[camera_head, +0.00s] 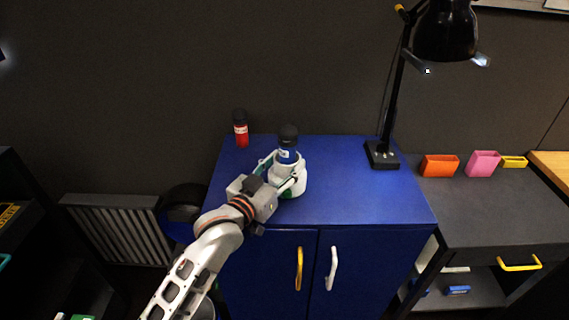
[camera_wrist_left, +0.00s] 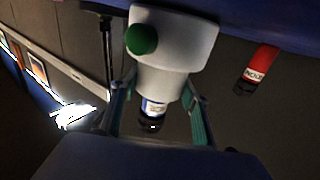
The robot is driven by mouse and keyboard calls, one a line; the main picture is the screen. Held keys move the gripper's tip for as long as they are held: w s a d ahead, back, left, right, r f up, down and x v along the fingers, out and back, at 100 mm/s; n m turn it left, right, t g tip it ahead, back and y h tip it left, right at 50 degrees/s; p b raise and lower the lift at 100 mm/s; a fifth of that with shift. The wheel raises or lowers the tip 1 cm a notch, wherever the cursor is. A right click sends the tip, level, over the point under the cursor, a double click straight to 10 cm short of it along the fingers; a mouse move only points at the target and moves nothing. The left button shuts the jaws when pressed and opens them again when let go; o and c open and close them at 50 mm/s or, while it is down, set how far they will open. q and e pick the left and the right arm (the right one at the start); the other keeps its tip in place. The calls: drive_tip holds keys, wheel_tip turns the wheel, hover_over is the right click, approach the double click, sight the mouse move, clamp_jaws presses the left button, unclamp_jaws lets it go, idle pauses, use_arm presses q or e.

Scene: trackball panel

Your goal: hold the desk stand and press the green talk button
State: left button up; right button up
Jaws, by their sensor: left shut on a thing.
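The desk stand (camera_head: 299,184) is a pale white and grey piece upright on the blue cabinet top. In the left wrist view, which looks upside down, the stand (camera_wrist_left: 180,50) fills the upper middle. The round green button (camera_wrist_left: 141,39) shows on its near face, with nothing touching it. My left gripper (camera_head: 281,175) is shut on the stand, one finger on each side of its narrower upper part. Part of the stand is hidden behind this gripper in the head view. My right gripper is not in view.
A red bottle (camera_head: 241,131) stands at the back left of the cabinet (camera_head: 350,205). A black desk lamp (camera_head: 382,152) stands at its back right. The cabinet top right of the stand is clear. Orange and pink holders (camera_head: 439,166) stand on the dark desk at right.

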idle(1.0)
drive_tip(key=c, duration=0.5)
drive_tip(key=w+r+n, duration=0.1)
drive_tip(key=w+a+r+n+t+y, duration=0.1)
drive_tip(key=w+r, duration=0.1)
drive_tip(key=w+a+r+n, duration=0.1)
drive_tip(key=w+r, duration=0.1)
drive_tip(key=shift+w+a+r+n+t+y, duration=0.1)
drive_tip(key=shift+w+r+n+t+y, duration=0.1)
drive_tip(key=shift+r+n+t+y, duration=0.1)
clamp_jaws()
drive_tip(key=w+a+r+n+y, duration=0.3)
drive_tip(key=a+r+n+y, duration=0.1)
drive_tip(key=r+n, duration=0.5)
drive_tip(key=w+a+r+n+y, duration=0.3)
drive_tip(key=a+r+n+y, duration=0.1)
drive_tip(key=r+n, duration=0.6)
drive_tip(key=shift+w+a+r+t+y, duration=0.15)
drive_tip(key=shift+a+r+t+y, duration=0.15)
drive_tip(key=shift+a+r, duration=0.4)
